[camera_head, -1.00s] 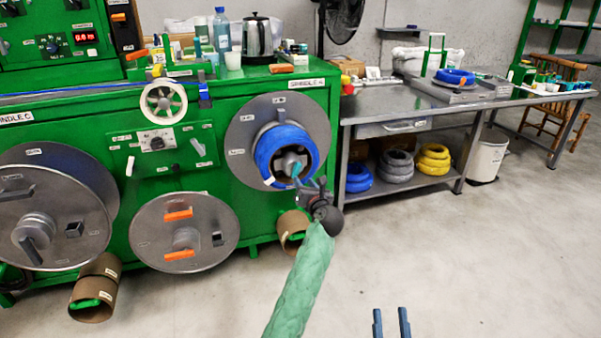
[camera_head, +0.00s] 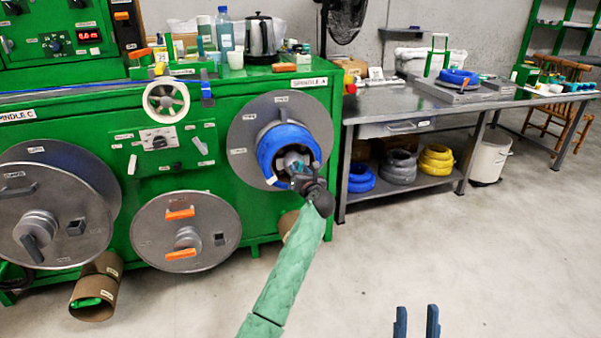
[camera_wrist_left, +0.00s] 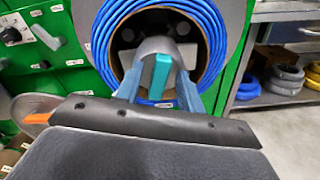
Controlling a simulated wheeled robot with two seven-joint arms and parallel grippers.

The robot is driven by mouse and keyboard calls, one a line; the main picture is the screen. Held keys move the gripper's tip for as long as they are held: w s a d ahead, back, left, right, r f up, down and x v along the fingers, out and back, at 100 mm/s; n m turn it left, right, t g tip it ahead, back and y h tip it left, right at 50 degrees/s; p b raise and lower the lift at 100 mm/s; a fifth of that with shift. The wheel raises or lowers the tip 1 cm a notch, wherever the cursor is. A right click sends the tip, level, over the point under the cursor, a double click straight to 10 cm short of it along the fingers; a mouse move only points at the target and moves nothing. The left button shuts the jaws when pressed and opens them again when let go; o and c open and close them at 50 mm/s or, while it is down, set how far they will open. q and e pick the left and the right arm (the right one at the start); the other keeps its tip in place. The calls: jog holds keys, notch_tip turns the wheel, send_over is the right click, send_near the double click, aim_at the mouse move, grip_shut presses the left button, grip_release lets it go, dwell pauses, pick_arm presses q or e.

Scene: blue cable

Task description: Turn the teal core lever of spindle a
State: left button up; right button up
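Spindle a is the grey disc (camera_head: 243,135) on the green machine's right front, with a blue cable coil (camera_head: 268,150) around its hub. The teal core lever (camera_wrist_left: 161,76) stands out upright from the grey hub (camera_wrist_left: 150,47) in the left wrist view. My left gripper (camera_head: 299,172) is at the hub, partly covering the lever in the head view. In the left wrist view its two blue-grey fingers (camera_wrist_left: 160,80) lie on either side of the lever, apparently with small gaps. My right gripper (camera_head: 416,322) is open and empty at the bottom edge, over the floor.
Two more grey discs (camera_head: 150,232) with handles are on the machine's left and middle front. A steel table (camera_head: 400,116) with coils on its lower shelf stands to the right. Brown tubes lie low by the machine. The floor (camera_head: 420,240) in front is clear.

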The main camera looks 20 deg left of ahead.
pick_arm(q)
jog(key=shift+w, duration=0.1)
jog(key=shift+c, duration=0.2)
grip_shut()
